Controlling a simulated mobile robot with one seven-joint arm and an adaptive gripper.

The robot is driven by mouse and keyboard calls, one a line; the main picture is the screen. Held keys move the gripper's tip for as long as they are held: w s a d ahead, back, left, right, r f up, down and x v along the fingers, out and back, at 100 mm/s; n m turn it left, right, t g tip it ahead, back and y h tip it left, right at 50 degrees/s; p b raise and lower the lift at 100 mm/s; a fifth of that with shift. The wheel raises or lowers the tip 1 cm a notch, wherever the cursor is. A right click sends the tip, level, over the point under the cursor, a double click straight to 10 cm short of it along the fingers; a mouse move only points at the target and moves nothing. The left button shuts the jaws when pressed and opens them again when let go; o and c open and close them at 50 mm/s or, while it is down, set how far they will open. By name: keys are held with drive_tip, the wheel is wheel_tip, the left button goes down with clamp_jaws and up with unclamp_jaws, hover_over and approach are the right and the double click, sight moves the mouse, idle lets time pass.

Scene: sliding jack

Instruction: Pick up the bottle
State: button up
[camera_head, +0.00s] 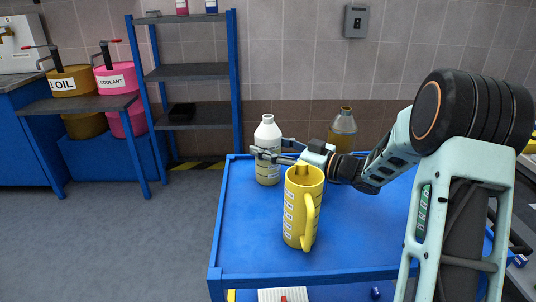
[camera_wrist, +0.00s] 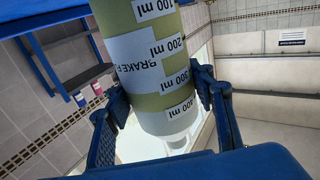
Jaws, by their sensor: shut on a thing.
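The bottle (camera_head: 268,139) is white at the top with a yellowish lower part, and stands upright at the back left of the blue cart top (camera_head: 258,237). My gripper (camera_head: 268,150) reaches in from the right and is shut on the bottle's upper body. In the wrist view the bottle (camera_wrist: 160,50) appears inverted, with "BRAKE F" and ml marks on its label; its cap end points down. The fingers press on both sides of it. I cannot tell whether its base touches the cart.
A yellow measuring jug (camera_head: 300,208) with a handle stands in front of my gripper. A grey-and-yellow container (camera_head: 342,130) stands behind my wrist. The cart's front left is clear. A blue shelf rack (camera_head: 190,72) stands against the wall.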

sight(278, 134)
drive_tip(key=shift+r, duration=0.2)
drive_tip(key=shift+r, duration=0.25)
drive_tip(key=r, duration=0.1)
drive_tip(key=r+p, duration=0.1)
drive_tip(key=r, duration=0.1)
drive_tip(key=shift+s+d+r+p, duration=0.25)
drive_tip(key=shift+r+p, duration=0.05)
drive_tip(key=s+d+r+p, duration=0.3)
drive_tip(key=s+d+r, duration=0.5)
drive_tip(key=s, duration=0.2)
drive_tip(key=shift+s+r+p, duration=0.3)
drive_tip(key=shift+s+p, duration=0.05)
drive_tip(key=shift+r, duration=0.1)
